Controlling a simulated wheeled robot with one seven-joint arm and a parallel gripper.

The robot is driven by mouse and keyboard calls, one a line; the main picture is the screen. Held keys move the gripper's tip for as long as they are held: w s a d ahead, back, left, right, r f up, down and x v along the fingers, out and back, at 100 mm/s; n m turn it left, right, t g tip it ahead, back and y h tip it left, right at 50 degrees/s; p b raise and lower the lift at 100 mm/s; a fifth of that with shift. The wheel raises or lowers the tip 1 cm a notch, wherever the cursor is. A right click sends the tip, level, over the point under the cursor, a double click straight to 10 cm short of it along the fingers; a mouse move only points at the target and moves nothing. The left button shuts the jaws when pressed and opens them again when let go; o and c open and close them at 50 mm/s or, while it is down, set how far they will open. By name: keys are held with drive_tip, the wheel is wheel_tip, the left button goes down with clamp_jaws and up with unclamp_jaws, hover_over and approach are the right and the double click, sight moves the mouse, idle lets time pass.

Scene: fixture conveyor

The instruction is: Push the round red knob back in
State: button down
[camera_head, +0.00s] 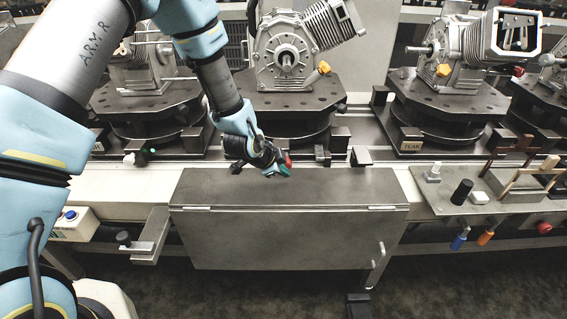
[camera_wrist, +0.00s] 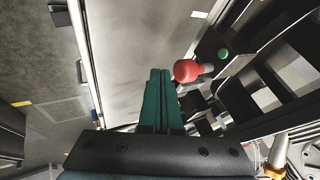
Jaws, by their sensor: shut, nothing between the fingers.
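The round red knob (camera_wrist: 186,71) shows in the wrist view just right of my fingertips. A short grey stem joins it to dark parts on its right. In the head view the red knob (camera_head: 288,158) is a small patch beside my gripper, mostly hidden by it. My gripper (camera_head: 284,169) is above the back edge of the grey cabinet top, its teal fingers together and empty. The shut fingers also show in the wrist view (camera_wrist: 160,74). I cannot tell whether they touch the knob.
A grey cabinet (camera_head: 290,188) stands in front of the conveyor. Motor housings (camera_head: 285,50) sit on dark round fixtures behind. A green button (camera_wrist: 223,54) is close to the knob. A panel with a black knob (camera_head: 461,192) and wooden handles is at the right.

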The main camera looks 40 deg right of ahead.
sight(286, 164)
drive_tip(key=shift+w+d, duration=0.55)
drive_tip(key=shift+w+d+f+b, duration=0.15)
drive_tip(key=shift+w+d+b, duration=0.45)
drive_tip(key=shift+w, duration=0.15)
drive_tip(key=shift+w+d, duration=0.2)
drive_tip(key=shift+w, duration=0.05)
drive_tip(key=shift+w+r, duration=0.1)
drive_tip(key=shift+r, duration=0.15)
